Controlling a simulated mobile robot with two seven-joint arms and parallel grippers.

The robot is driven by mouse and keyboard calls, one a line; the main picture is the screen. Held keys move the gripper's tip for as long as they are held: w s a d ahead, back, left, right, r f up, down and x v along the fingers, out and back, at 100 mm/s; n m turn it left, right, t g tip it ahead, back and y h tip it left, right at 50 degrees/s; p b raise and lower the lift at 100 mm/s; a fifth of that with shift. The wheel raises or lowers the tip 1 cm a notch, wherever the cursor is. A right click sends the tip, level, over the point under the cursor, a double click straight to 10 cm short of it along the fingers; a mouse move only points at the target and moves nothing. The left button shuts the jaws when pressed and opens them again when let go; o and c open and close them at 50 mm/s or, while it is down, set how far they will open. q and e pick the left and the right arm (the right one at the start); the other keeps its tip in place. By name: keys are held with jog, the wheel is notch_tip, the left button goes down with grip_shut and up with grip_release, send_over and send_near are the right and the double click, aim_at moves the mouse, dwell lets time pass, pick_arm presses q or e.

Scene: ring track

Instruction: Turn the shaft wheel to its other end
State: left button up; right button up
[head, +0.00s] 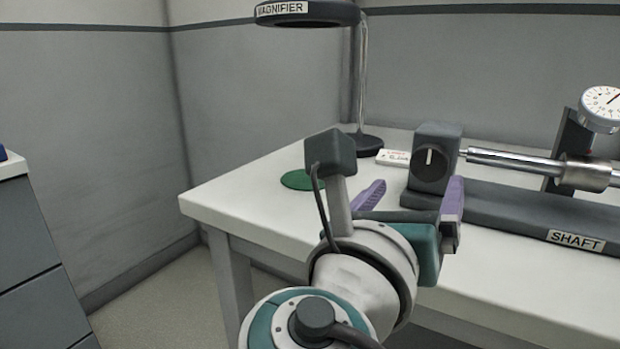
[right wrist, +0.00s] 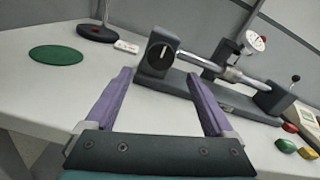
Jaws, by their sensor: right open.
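The shaft wheel (head: 431,164) is a dark round knob with a white line, on the front of a grey block at the left end of the shaft stand (head: 500,208). The line looks nearly upright in the head view. The wheel also shows in the right wrist view (right wrist: 161,54). A steel shaft (head: 510,162) runs right from the block. My right gripper (head: 411,197) is open and empty, its purple fingers pointing toward the wheel. In the right wrist view the wheel appears beyond and between the fingertips (right wrist: 159,75), apart from them. My left gripper is out of view.
A magnifier (head: 308,13) stands at the table's back left, near a green disc (head: 298,180) and a white label-like piece (head: 393,157). A dial gauge (head: 602,105) stands by the shaft. Red, green and yellow blocks (right wrist: 286,146) lie at the right. The table's left front is clear.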

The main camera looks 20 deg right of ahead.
aim_at(428, 166)
jog(key=b+x, duration=0.2)
jog(key=x, duration=0.6)
jog(key=shift+w+d, duration=0.15)
jog(key=shift+d, duration=0.2)
jog(key=c, duration=1.4)
